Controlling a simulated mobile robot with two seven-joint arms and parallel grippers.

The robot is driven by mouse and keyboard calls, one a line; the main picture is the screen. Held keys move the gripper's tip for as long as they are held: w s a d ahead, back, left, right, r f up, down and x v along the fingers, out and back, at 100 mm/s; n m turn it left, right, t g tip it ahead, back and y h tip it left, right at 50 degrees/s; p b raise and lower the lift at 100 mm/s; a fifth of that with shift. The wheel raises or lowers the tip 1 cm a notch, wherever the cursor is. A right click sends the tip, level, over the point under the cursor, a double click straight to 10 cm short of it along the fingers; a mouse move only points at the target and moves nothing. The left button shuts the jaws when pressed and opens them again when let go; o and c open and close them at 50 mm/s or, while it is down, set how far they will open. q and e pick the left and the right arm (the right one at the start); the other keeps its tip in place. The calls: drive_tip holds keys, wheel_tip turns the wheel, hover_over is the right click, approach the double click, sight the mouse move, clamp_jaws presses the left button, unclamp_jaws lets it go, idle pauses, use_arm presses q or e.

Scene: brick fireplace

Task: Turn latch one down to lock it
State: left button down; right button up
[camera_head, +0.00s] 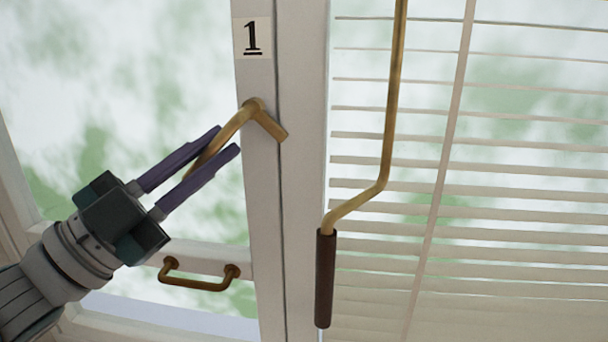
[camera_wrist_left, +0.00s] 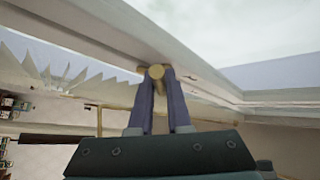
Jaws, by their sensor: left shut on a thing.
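Latch one is a brass lever (camera_head: 233,127) on the white window frame, just below a label with the number 1 (camera_head: 252,37). Its handle curves down and to the left from the pivot, and a short brass end slants down to the right. My left gripper (camera_head: 228,140) comes up from the lower left, with its two purple fingers on either side of the latch handle, shut on it. In the left wrist view the fingers hold the brass latch (camera_wrist_left: 156,72) between their tips. My right gripper is not in view.
A brass crank rod with a brown grip (camera_head: 325,278) hangs right of the frame, in front of white blinds (camera_head: 520,190). A brass pull handle (camera_head: 199,280) is on the lower window rail, below my gripper. Glass panes lie left of the frame.

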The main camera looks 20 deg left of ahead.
sight(262, 125)
use_arm(q)
drive_tip(key=n+t+y+b, duration=0.1)
drive_tip(key=n+b, duration=0.1)
drive_tip(key=n, duration=0.1)
drive_tip(key=d+f+n+t+y+b, duration=0.1)
drive_tip(key=n+t+y+b, duration=0.1)
drive_tip(key=d+f+n+t+y+b, duration=0.1)
drive_tip(key=n+t+y+b, duration=0.1)
drive_tip(key=n, duration=0.1)
drive_tip(key=shift+w+d+n, duration=0.15)
drive_tip(key=shift+w+n, duration=0.15)
drive_tip(key=n+y, duration=0.1)
drive_tip(key=n, duration=0.1)
drive_tip(key=d+n+t+y+b, duration=0.1)
drive_tip(key=n+y, duration=0.1)
drive_tip(key=shift+w+y, duration=0.1)
drive_tip(key=shift+y, duration=0.2)
drive_tip(key=shift+w+d+r+n+t+y+b, duration=0.15)
drive_tip(key=shift+n+y+b, duration=0.2)
drive_tip(key=shift+n+y, duration=0.35)
drive_tip(key=shift+s+d+f+n+t+y+b, duration=0.15)
drive_tip(key=shift+n+y+b, duration=0.2)
drive_tip(key=shift+n+y, duration=0.35)
drive_tip(key=shift+w+r+n, duration=0.1)
drive_tip(key=shift+r+n, duration=0.1)
drive_tip(key=shift+n, duration=0.1)
drive_tip(key=c, duration=0.9)
unclamp_jaws()
drive_tip(key=shift+o, duration=0.2)
